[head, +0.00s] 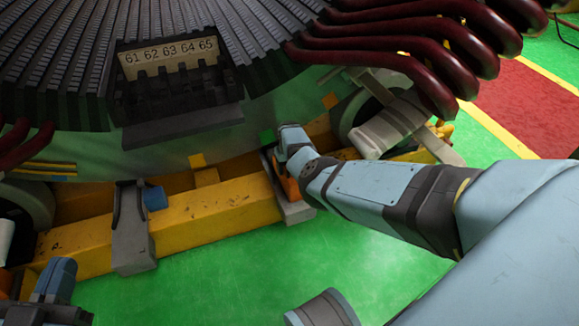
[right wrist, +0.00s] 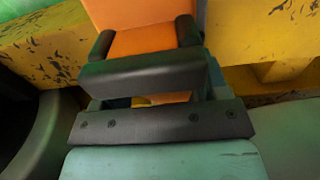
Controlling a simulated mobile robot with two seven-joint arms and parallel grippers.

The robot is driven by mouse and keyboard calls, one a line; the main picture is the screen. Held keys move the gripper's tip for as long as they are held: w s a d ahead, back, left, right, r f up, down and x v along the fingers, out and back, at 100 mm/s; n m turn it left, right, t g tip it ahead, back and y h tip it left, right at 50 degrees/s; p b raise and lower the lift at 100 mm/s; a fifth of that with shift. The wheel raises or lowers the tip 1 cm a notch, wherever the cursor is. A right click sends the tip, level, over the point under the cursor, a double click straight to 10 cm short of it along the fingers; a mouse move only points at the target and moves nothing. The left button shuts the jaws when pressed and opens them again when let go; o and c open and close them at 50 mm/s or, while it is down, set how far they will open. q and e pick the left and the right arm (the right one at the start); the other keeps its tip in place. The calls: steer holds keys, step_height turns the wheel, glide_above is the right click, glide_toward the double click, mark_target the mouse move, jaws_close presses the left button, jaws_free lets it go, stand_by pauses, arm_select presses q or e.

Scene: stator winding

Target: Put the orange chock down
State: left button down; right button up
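The orange chock (head: 290,187) shows in the head view at the grey bracket on the front of the yellow beam, partly hidden by my right wrist. In the right wrist view the orange chock (right wrist: 145,42) fills the top middle, with the dark finger pads of my right gripper (right wrist: 147,38) against its two sides. My right gripper looks shut on it. Whether the chock rests on the bracket is hidden. My left gripper (head: 48,300) is at the lower left of the head view, away from the chock; its fingers are not clear.
The yellow beam (head: 205,212) runs below the large ribbed stator (head: 60,60). A grey bracket (head: 132,235) with a blue block (head: 155,197) stands left of the chock. The green floor (head: 240,280) in front is clear.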

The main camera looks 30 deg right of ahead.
steer(key=o, duration=0.3)
arm_select(q)
steer(key=shift+r, duration=0.1)
arm_select(e)
steer(key=shift+r, duration=0.1)
step_height(320, 180, up, 3)
steer(key=shift+f+p, duration=0.2)
steer(key=shift+p, duration=0.85)
arm_select(q)
steer(key=shift+s+d+r+n+g+y+p, duration=0.25)
steer(key=shift+s+n+p, duration=0.2)
steer(key=shift+n+p, duration=0.45)
steer(key=shift+s+d+r+n+g+y+p, duration=0.15)
steer(key=shift+s+d+r+n+p, duration=0.35)
steer(key=shift+p, duration=0.65)
steer(key=shift+s+d+r+n+g+y+p, duration=0.15)
steer(key=shift+s+n+p, duration=0.3)
steer(key=shift+n+p, duration=0.55)
arm_select(e)
step_height(320, 180, up, 10)
steer(key=shift+f, duration=0.2)
